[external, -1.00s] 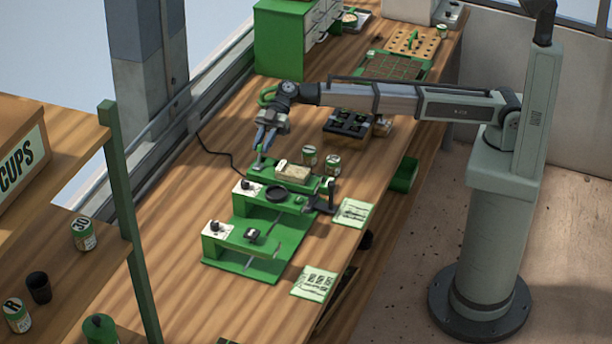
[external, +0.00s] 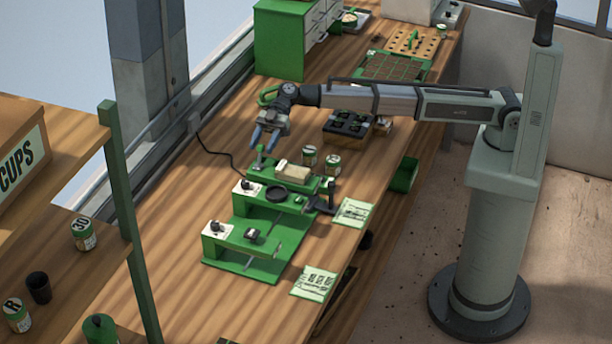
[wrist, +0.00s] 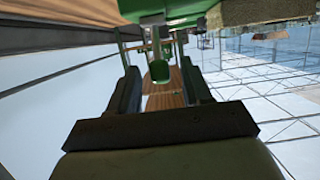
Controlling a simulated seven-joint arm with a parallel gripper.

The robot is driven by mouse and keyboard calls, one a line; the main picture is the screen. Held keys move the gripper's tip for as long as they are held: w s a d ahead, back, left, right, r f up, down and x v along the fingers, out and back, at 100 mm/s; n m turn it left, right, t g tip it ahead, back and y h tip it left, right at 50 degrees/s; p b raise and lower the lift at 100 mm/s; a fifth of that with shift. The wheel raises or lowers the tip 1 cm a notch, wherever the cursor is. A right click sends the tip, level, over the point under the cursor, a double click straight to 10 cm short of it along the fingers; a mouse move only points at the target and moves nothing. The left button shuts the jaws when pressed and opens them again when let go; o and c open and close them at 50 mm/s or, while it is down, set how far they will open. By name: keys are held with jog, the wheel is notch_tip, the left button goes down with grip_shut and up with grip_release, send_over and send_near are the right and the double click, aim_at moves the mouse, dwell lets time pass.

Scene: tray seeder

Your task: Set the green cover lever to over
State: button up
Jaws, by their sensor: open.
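The green cover lever (external: 259,154) stands at the back left end of the green seeder block (external: 300,182). It has a green knob on a short stem and looks roughly upright. My gripper (external: 265,141) is open just above and behind it, fingers pointing down, apart from the knob as far as the external view shows. In the wrist view, what looks like the lever's green knob (wrist: 160,70) is framed between the two dark fingers of my gripper (wrist: 159,66). Neither finger visibly touches it.
A tan block (external: 294,173) lies on the seeder beside the lever. Two small cans (external: 309,156) stand behind it. A green base with black-knobbed white panels (external: 216,229) is in front. A black tray (external: 348,124) lies to the right.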

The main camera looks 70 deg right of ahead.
jog(key=v, duration=1.3)
jog(key=shift+d, duration=0.4)
jog(key=shift+r, duration=0.1)
